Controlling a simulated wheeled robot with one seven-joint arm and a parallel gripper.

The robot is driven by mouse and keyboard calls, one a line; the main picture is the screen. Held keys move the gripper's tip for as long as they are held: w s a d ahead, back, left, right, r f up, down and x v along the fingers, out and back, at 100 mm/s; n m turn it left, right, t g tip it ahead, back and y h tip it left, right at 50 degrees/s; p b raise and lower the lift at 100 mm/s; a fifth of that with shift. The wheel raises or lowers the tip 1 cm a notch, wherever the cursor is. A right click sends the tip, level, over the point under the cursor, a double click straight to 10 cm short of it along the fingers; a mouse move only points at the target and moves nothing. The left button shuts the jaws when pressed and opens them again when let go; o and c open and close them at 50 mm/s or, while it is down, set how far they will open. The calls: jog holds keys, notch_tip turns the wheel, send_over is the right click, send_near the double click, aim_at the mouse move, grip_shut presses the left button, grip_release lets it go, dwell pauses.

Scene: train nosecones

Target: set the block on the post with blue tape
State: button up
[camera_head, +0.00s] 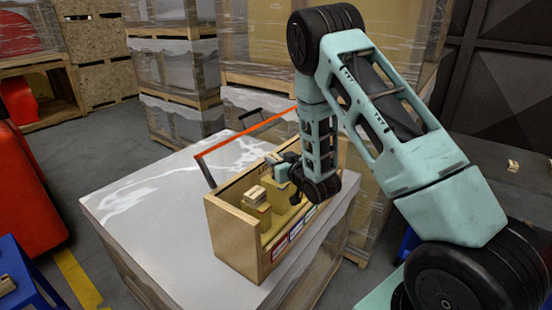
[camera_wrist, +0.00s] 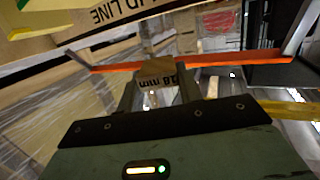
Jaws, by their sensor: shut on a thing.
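A small wooden block (camera_wrist: 158,70) marked "18 mm" is between the fingers of my gripper (camera_wrist: 160,88), which is shut on it. In the head view my gripper (camera_head: 284,168) is over the back part of an open wooden box (camera_head: 232,238). Yellowish posts (camera_head: 278,217) stand inside the box, partly hidden by my gripper and the box wall. Another light wooden block (camera_head: 256,195) sits on the post at the left. No blue tape can be made out on any post. The held block is hardly visible in the head view.
The box stands on a grey wrapped pallet load (camera_head: 150,215). Its front carries red and blue labels (camera_head: 296,229). An orange bar (camera_head: 245,133) on grey uprights runs behind the box. A blue stool (camera_head: 22,280) and a red object (camera_head: 30,195) are at left.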

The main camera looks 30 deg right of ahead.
jog(key=shift+f+b, duration=1.4)
jog(key=shift+f, duration=1.5)
jog(key=shift+f+b, duration=0.6)
jog(key=o, duration=1)
jog(key=shift+o, duration=0.2)
